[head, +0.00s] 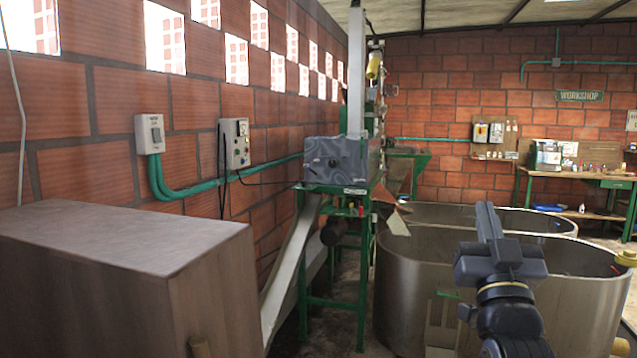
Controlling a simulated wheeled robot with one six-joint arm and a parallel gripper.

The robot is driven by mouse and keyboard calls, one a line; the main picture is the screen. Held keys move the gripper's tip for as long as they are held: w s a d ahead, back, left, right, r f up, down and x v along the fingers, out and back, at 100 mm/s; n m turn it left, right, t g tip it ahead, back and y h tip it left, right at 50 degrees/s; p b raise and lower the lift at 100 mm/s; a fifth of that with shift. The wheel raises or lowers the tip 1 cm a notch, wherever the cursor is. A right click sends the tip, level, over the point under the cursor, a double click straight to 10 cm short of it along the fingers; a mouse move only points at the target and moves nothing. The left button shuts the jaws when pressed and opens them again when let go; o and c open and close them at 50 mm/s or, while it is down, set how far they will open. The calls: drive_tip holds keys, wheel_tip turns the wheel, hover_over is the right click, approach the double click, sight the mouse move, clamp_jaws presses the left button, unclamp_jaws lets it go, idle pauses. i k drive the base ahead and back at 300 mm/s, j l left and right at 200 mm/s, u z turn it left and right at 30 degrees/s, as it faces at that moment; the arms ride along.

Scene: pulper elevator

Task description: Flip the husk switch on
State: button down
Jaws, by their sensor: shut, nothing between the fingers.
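A grey switch box (149,134) with a small toggle and a label above it hangs on the brick wall at the left. Its label is too small to read. A second grey control box (236,143) with several knobs or buttons is on the same wall, to its right. I cannot tell which of them is the husk switch. My gripper (485,208) is shut and empty at the lower right, in front of the steel tanks and pointing up. It is far from both boxes and touches nothing that I can see.
A large brown bin (110,235) fills the lower left, below the switch box. A green-framed machine (336,160) with a slanted chute stands in the middle. Round steel tanks (410,290) are at the right. A workbench (600,180) stands against the back wall.

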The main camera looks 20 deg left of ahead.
sight(157, 133)
drive_tip(key=i+l, duration=0.1)
drive_tip(key=i, duration=0.4)
drive_tip(key=i+u, duration=0.1)
drive_tip(key=i, duration=0.4)
drive_tip(key=i+l, duration=0.2)
drive_tip(key=i, duration=0.3)
drive_tip(key=i+j+u, duration=0.2)
drive_tip(key=u, duration=0.25)
drive_tip(key=i+u, duration=0.75)
drive_tip(key=u, duration=0.15)
drive_tip(key=i+l+u, duration=0.25)
drive_tip(key=u, duration=0.2)
drive_tip(key=i+j+u, duration=0.15)
drive_tip(key=i+u, duration=0.25)
drive_tip(key=i+l+u, duration=0.1)
drive_tip(key=i+u, duration=0.35)
drive_tip(key=i, duration=0.15)
